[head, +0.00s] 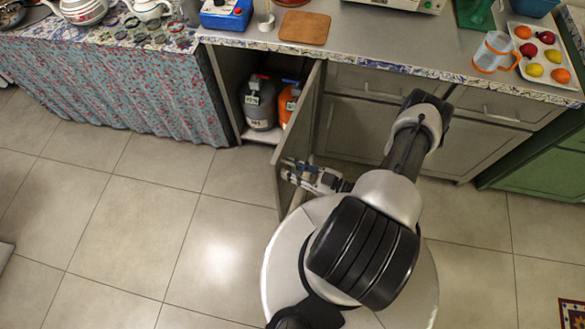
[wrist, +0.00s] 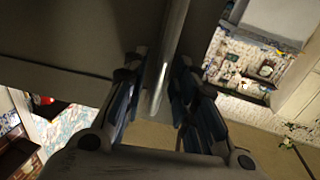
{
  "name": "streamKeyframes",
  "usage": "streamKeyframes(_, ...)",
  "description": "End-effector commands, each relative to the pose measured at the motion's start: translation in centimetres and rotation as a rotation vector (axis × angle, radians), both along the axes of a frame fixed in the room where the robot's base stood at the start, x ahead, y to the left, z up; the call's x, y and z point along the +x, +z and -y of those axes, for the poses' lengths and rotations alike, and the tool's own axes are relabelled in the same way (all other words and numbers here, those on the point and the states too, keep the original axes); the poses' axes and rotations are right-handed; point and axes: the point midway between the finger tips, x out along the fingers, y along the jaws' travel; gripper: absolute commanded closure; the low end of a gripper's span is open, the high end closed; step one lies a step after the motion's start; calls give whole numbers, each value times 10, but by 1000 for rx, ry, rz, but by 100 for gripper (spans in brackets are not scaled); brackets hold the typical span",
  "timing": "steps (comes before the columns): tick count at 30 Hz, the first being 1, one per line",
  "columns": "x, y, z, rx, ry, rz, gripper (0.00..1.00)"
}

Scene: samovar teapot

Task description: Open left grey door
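The left grey door (head: 308,125) of the counter stands swung well out from its cabinet, hinged at its right side. My gripper (head: 289,173) is at the door's outer face, close to its free edge. In the wrist view, my gripper (wrist: 158,92) has its two fingers on either side of a light grey bar (wrist: 172,45). I cannot tell whether this bar is the handle or the door's edge. The fingers are apart with the bar between them; whether they press on it is not clear. A grey panel (wrist: 60,65) fills the upper left there.
Inside the open cabinet stand a grey gas cylinder (head: 260,105) and an orange one (head: 288,103). A patterned curtain (head: 120,95) hangs to the left. Closed grey doors (head: 356,128) lie to the right. The tiled floor (head: 150,225) at left is clear.

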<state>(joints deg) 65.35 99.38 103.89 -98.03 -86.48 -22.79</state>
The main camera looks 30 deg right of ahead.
Motion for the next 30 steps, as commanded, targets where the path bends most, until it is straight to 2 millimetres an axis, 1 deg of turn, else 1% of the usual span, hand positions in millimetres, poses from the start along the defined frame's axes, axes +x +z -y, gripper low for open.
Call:
streamKeyframes(10, -1, 0, 2, -1, -2, 2, 70)
streamKeyframes(14, -9, 0, 9, -2, -6, 2, 70)
streamKeyframes(17, -22, 1, 18, -1, -9, 3, 70)
streamKeyframes(27, -78, 0, 53, -4, -7, 1, 70)
streamKeyframes(30, -89, 0, 61, -3, -5, 3, 70)
